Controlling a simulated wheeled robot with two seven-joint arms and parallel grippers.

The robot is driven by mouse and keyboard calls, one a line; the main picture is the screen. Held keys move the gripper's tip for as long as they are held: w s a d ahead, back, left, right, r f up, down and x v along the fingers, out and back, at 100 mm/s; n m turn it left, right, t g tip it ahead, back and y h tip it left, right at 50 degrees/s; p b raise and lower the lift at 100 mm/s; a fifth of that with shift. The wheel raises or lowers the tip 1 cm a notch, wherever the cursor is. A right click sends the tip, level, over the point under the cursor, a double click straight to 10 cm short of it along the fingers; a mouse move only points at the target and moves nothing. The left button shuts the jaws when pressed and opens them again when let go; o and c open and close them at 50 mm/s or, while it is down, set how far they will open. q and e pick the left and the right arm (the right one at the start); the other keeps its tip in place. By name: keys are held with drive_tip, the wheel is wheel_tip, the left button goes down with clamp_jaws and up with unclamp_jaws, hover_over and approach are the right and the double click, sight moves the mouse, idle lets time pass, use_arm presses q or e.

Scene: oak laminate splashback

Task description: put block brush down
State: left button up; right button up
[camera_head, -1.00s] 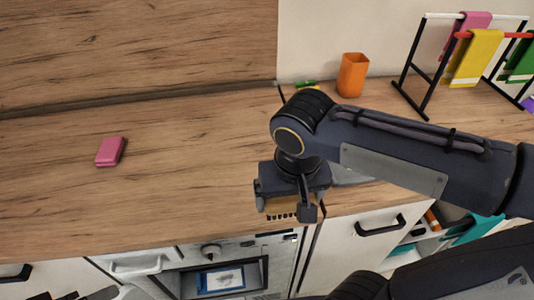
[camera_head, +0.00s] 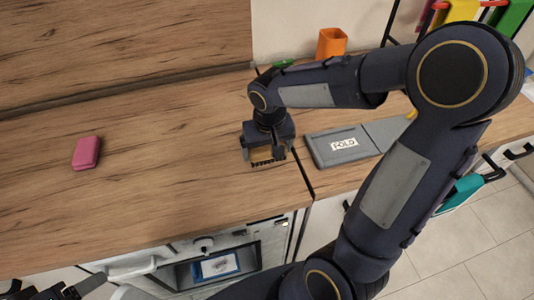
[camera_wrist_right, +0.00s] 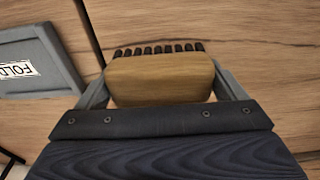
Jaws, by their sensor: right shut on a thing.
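The block brush (camera_wrist_right: 160,80) has a wooden body and a row of dark bristles. In the right wrist view it sits between the two fingers of my right gripper (camera_wrist_right: 165,88), which is shut on it. In the head view the brush (camera_head: 268,156) shows below my right gripper (camera_head: 268,150), over the wooden counter (camera_head: 170,185) near its seam and front edge. I cannot tell whether the bristles touch the counter. Part of my left gripper (camera_head: 60,292) shows at the bottom left corner, away from the counter, too cut off to read its jaws.
A grey board marked FOLD (camera_head: 345,146) lies right of the brush. A pink block (camera_head: 87,152) lies on the left counter. An orange cup (camera_head: 331,43) stands at the back, near a rack with coloured cloths (camera_head: 462,10). Counter between pink block and brush is clear.

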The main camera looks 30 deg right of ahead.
sight(267, 157)
drive_tip(key=shift+w+d+f, duration=0.1)
drive_tip(key=shift+w+f, duration=0.1)
drive_tip(key=shift+f, duration=0.05)
drive_tip(key=shift+w+d+f, duration=0.1)
drive_tip(key=shift+f, duration=1.6)
drive_tip(key=shift+f, duration=0.1)
drive_tip(key=shift+f+b, duration=0.15)
drive_tip(key=shift+b, duration=0.15)
drive_tip(key=o, duration=0.8)
drive_tip(key=shift+o, duration=0.2)
